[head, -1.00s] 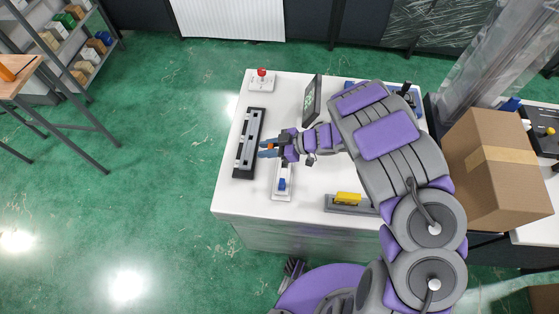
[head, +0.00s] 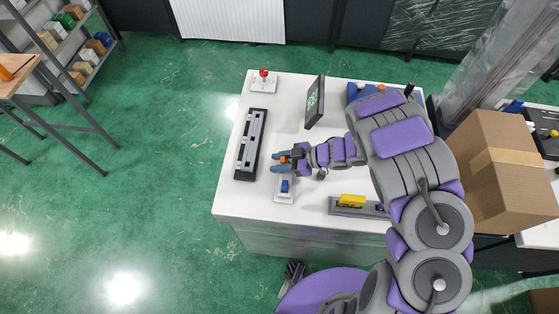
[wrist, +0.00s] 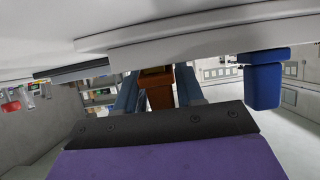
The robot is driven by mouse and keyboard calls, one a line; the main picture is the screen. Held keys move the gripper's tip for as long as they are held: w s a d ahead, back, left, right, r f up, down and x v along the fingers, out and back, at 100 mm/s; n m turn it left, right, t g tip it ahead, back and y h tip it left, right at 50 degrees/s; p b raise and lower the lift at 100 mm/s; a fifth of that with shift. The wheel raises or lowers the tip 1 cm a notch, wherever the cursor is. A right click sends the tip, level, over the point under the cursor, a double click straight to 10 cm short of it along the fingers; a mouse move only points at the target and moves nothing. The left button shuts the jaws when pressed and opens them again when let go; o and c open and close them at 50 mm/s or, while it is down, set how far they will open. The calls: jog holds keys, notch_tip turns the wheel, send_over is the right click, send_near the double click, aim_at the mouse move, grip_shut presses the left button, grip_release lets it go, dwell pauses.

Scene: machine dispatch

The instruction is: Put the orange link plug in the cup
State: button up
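The orange link plug (head: 284,159) sits between the two blue fingertips of my gripper (head: 281,158). My gripper is shut on it, over the white table near the left side. In the wrist view the plug (wrist: 158,92) shows as an orange-brown block between the blue fingers. A blue plug (head: 285,186) stands on a white base (head: 284,197) just in front of the gripper. It also shows in the wrist view (wrist: 263,80) at the right, apart from the fingers. I cannot make out a cup in either view.
A black rack with grey slots (head: 251,145) lies left of the gripper. A dark screen (head: 315,102) stands behind it. A yellow block on a grey base (head: 351,201) is at front right. A red button box (head: 263,80) is at the back left corner.

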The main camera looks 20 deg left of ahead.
jog(key=shift+o, duration=1.4)
jog(key=shift+w+d, duration=0.1)
jog(key=shift+d, duration=0.15)
jog(key=shift+d+r, duration=0.25)
jog(key=shift+d, duration=0.2)
jog(key=shift+w+d+r, duration=0.25)
jog(key=shift+d+r, duration=0.05)
jog(key=shift+d, duration=0.05)
jog(key=p+v, duration=0.1)
jog(key=v, duration=0.9)
jog(key=shift+d+p, duration=0.35)
jog(key=shift+p, duration=0.05)
jog(key=shift+w+a, duration=0.1)
jog(key=shift+a, duration=0.15)
